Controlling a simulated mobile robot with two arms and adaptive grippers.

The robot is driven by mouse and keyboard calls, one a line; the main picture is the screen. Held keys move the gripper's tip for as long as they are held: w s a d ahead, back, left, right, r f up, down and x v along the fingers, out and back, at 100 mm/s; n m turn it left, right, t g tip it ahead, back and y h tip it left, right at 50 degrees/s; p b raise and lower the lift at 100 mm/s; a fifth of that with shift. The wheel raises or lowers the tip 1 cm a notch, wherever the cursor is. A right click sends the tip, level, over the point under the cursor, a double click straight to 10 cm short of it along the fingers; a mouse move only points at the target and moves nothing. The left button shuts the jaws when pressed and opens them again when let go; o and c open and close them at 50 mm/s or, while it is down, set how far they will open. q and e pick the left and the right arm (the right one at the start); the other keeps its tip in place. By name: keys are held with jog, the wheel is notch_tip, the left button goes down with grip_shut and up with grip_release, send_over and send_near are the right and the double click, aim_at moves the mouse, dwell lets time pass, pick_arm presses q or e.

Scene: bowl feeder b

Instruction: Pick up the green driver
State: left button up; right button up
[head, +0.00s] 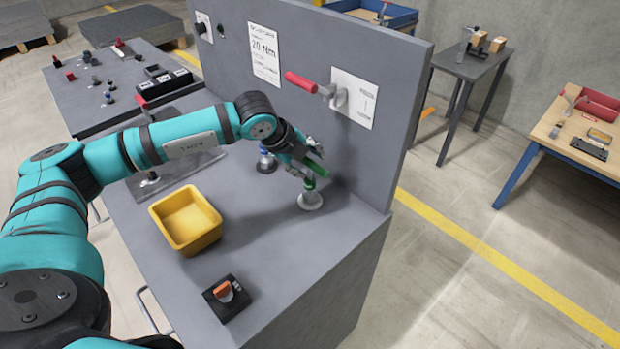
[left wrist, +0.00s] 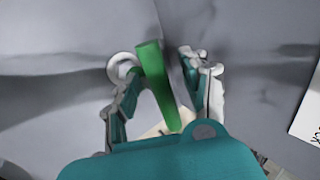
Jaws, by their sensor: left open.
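The green driver (head: 316,168) is at the front of the grey panel, above a round pale metal base (head: 311,201) on the bench top. In the left wrist view its green handle (left wrist: 155,80) lies between my two fingers, slightly tilted. My left gripper (head: 306,160) is open around the handle, and gaps show on both sides in the left wrist view (left wrist: 160,85). The gripper hides part of the driver in the head view. A blue-marked holder (head: 267,160) stands to the left of it. My right gripper is in neither view.
The upright panel (head: 385,90) with a red-handled lever (head: 305,84) rises close behind the gripper.

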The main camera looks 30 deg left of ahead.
pick_arm(q)
jog(key=shift+w+f, duration=0.1)
jog(key=shift+f, duration=0.05)
grip_shut()
jog(key=shift+r, duration=0.25)
jog(key=shift+w, duration=0.15)
